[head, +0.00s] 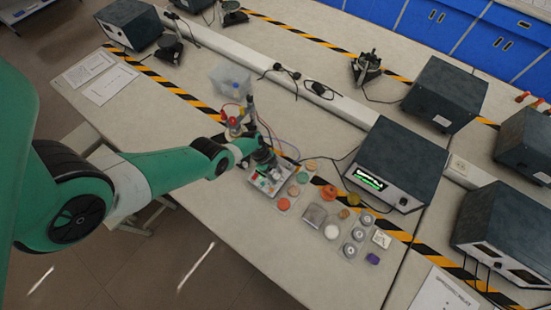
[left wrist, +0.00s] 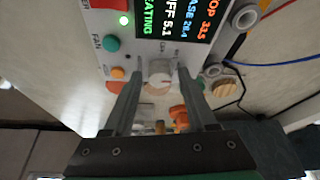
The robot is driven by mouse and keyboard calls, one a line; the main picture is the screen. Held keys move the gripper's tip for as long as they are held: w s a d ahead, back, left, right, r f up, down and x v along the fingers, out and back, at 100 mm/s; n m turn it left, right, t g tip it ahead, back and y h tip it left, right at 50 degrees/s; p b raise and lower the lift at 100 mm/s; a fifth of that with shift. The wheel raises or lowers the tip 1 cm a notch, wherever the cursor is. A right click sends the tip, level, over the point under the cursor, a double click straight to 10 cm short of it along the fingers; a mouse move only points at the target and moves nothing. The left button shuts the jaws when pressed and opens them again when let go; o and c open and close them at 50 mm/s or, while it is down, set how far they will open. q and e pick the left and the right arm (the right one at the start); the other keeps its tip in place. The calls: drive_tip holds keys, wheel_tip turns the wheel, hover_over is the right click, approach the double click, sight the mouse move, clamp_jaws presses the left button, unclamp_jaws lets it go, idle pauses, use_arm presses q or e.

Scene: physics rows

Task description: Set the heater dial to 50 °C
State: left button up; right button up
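The heater unit (head: 262,186) is a small pale box on the bench with coloured buttons. In the left wrist view its panel (left wrist: 112,52) shows a dark display (left wrist: 170,15) reading about "TOP 33.5" and "BASE 26.4", with part of a "HEATING" line. A round pale dial (left wrist: 160,70) sits below the display. My left gripper (left wrist: 160,82) is open, its two fingers on either side of the dial, with a visible gap at each side. In the head view my left gripper (head: 264,158) is over the unit and hides part of it. My right gripper is not in view.
A teal fan button (left wrist: 111,43) and a green light (left wrist: 124,20) are left of the dial. Several discs and small items, including an orange disc (head: 283,204), lie right of the heater. A dark instrument box (head: 398,160) stands behind them. Wires run beside the unit.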

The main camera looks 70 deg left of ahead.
use_arm(q)
drive_tip(key=shift+o, duration=0.3)
drive_tip(key=shift+r, duration=0.1)
drive_tip(key=shift+r+p, duration=0.4)
drive_tip(key=shift+p, duration=0.1)
drive_tip(key=p+v, duration=1)
drive_tip(key=shift+s+a+r, duration=0.2)
drive_tip(key=shift+s, duration=0.05)
